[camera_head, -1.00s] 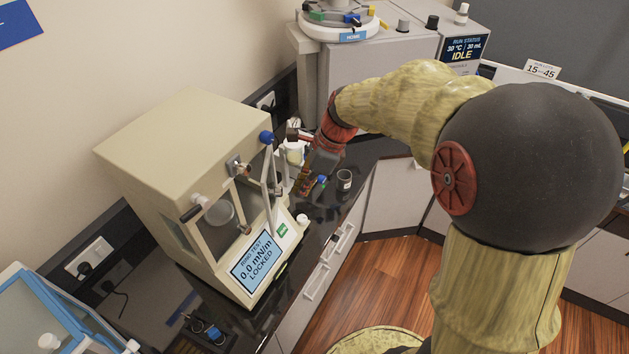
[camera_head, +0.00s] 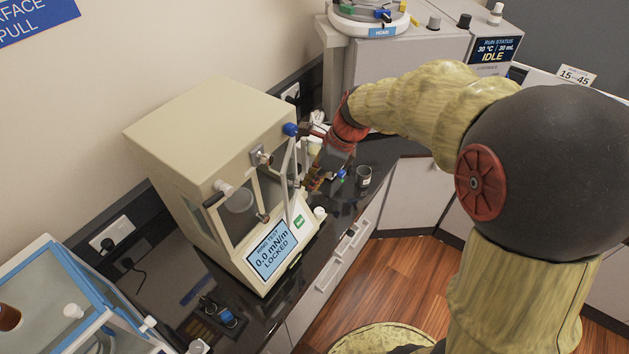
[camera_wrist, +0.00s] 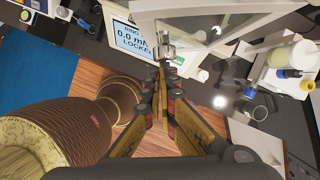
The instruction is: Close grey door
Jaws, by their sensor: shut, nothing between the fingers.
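The beige ring-test cabinet (camera_head: 205,120) stands on the black bench, its screen (camera_head: 268,258) reading 0.0 mN/m LOCKED. Its grey-framed door (camera_head: 288,182) appears swung out from the front, seen nearly edge-on in the head view. In the wrist view, a pale grey frame (camera_wrist: 205,9) that looks like the door crosses the top. A small metal fitting (camera_wrist: 164,47) lies just ahead of my fingertips. My gripper (camera_wrist: 160,80) is shut and empty. In the head view it is right of the door, partly hidden by my wrist; I cannot tell whether it touches.
A dark jar (camera_head: 363,176) and small bottles stand on the bench near my gripper. A grey machine with an IDLE screen (camera_head: 492,56) is behind. A blue-framed case (camera_head: 62,290) is at lower left. Open wooden floor (camera_head: 390,275) lies in front of the bench.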

